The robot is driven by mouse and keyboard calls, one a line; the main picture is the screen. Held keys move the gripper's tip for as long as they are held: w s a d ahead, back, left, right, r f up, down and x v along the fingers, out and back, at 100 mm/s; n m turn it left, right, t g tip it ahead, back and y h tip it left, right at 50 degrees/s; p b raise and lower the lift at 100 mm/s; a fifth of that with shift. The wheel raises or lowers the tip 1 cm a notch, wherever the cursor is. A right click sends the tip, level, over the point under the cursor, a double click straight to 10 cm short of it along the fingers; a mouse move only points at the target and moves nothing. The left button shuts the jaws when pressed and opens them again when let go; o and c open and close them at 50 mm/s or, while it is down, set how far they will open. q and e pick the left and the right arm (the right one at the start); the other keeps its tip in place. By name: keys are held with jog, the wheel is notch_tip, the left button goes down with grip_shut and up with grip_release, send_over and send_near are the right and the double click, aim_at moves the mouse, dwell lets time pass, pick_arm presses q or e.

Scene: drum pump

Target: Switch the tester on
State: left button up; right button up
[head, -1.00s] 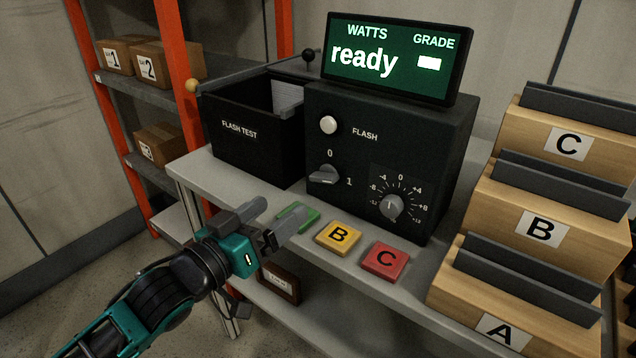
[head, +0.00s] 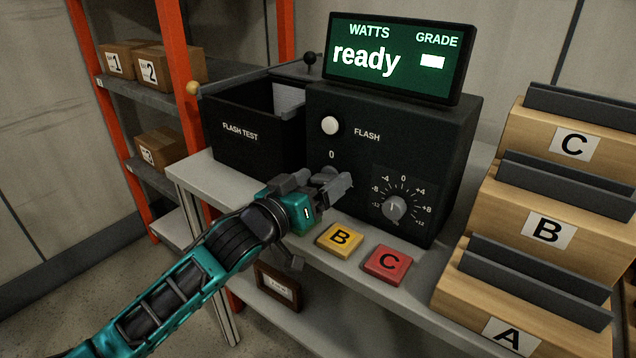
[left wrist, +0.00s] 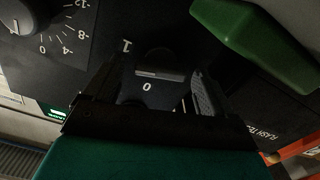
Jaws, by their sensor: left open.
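The tester is a black box (head: 437,165) on the bench, with a lit green display (head: 397,60) reading "ready". Its rotary switch, marked 0 and 1, is hidden behind my left gripper (head: 325,182) in the head view. In the left wrist view the dark switch knob (left wrist: 160,64) shows between the spread fingers, with the 0 and 1 marks beside it. My left gripper is open at the tester's front face. I cannot tell whether the fingers touch the knob. My right gripper is not in view.
A white FLASH button (head: 330,125) and a dial (head: 395,208) are on the same panel. Yellow B (head: 340,239) and red C (head: 386,264) keys lie in front; a green key (left wrist: 255,40) is close to the gripper. Wooden bins (head: 545,228) stand right.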

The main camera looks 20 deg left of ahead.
pick_arm(q)
jog(key=shift+c, duration=0.5)
jog(key=c, duration=1)
jog(key=shift+o, duration=0.2)
jog(key=m+p, duration=0.2)
jog(key=p, duration=0.1)
jog(key=shift+r+p, duration=0.25)
jog(key=shift+p, duration=0.05)
jog(key=shift+f+m+p, duration=0.2)
jog(key=shift+m+p, duration=0.2)
jog(key=shift+m, duration=0.3)
jog(key=o, duration=1.1)
jog(key=shift+c, duration=0.2)
